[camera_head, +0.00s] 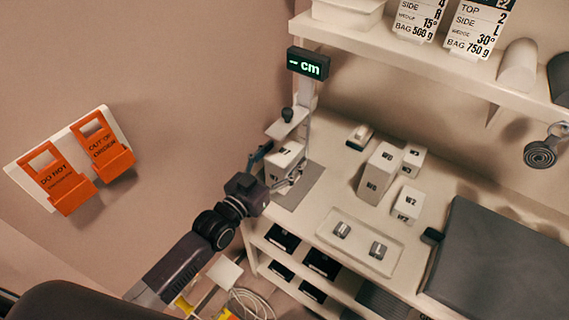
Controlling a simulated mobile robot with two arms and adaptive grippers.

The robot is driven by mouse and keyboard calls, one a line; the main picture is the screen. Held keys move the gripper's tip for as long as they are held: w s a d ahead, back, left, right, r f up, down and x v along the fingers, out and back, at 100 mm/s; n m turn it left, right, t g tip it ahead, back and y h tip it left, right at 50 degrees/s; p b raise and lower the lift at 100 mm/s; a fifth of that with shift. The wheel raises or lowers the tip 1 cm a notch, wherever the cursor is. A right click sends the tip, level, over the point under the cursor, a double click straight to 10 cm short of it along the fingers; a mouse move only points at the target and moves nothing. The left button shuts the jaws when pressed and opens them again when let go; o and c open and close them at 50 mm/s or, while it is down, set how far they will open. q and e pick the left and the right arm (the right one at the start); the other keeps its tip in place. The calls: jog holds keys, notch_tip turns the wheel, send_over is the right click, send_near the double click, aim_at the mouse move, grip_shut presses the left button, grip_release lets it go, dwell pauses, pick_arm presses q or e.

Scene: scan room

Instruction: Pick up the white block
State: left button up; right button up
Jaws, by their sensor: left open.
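A white block (286,155) with a dark label stands on the grey base plate (298,191) of a height gauge, under its sliding arm. My left gripper (278,171) is open at this block, with one finger toward its left side and the other low at its front right. I cannot tell whether the fingers touch it. Other white blocks stand to the right on the table: a large one (379,173), a small one (413,159) behind it, and one marked W2 (408,204) in front. My right gripper is not in view.
The height gauge's display (308,64) reads "– cm". A shallow tray (348,254) with two metal pieces lies at the table front. A dark grey pad (500,262) fills the right. A shelf (400,54) with sign cards hangs above. Orange tag holders (72,190) are on the left wall.

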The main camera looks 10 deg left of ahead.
pick_arm(q)
jog(key=shift+w+d, duration=0.15)
jog(key=shift+w, duration=0.25)
jog(key=shift+c, duration=0.2)
jog(key=c, duration=1.8)
jog(key=shift+r, duration=0.15)
grip_shut()
